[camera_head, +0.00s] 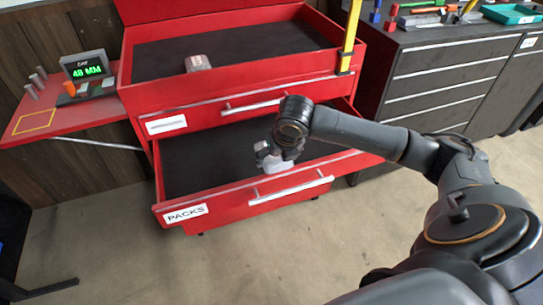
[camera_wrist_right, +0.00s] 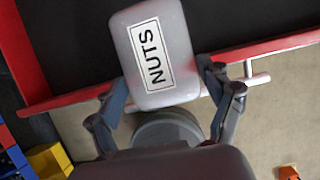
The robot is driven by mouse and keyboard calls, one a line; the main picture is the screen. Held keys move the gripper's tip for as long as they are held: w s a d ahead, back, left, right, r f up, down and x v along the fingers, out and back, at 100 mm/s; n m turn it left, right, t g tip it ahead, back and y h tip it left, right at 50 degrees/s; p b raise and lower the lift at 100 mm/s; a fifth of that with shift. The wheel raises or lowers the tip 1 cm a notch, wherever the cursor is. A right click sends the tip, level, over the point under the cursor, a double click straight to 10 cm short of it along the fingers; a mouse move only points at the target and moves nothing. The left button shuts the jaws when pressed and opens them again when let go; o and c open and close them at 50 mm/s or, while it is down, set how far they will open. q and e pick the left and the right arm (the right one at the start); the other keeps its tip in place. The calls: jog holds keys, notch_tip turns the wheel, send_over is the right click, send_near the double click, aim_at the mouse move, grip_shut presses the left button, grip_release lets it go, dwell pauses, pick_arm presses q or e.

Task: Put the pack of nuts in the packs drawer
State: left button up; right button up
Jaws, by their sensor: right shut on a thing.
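The pack of nuts (camera_wrist_right: 150,25), a pale grey block with a white NUTS label, is between the fingers of my right gripper (camera_wrist_right: 165,95). In the head view my right gripper (camera_head: 270,152) is shut on the pack (camera_head: 279,165) above the packs drawer (camera_head: 230,199). The drawer is red with a dark floor, pulled open, and has a PACKS label on its front. The pack appears to be over the drawer's front part; its height above the floor is hard to tell. My left gripper is not in view.
A closed drawer (camera_head: 190,112) is above the open one. A small pale pack (camera_head: 198,62) lies in the cart's top tray. A yellow post (camera_head: 350,35) stands at the tray's right corner. A red side shelf (camera_head: 70,112) with a display is at left. Most of the packs drawer looks empty.

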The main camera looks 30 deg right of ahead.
jog(key=w, duration=0.1)
jog(key=w+d+f, duration=0.2)
jog(key=w, duration=0.1)
jog(key=shift+d, duration=0.15)
jog(key=w+d+f, duration=0.1)
jog(key=f, duration=0.1)
jog(key=w+f, duration=0.1)
jog(key=w, duration=0.1)
jog(key=w+d+f, duration=0.1)
jog(key=f, duration=0.1)
jog(key=shift+w+d+f+b, duration=0.2)
jog(key=shift+d+f+b, duration=0.15)
jog(key=shift+w+f, duration=0.1)
jog(key=shift+f, duration=0.1)
notch_tip(320, 180, down, 3)
jog(key=shift+w+d+f, duration=0.1)
jog(key=shift+d+f, duration=0.05)
jog(key=shift+f, duration=0.05)
jog(key=o, duration=1.1)
jog(key=shift+o, duration=0.2)
jog(key=shift+r, duration=0.1)
jog(key=p+v, duration=0.1)
jog(key=v, duration=1.1)
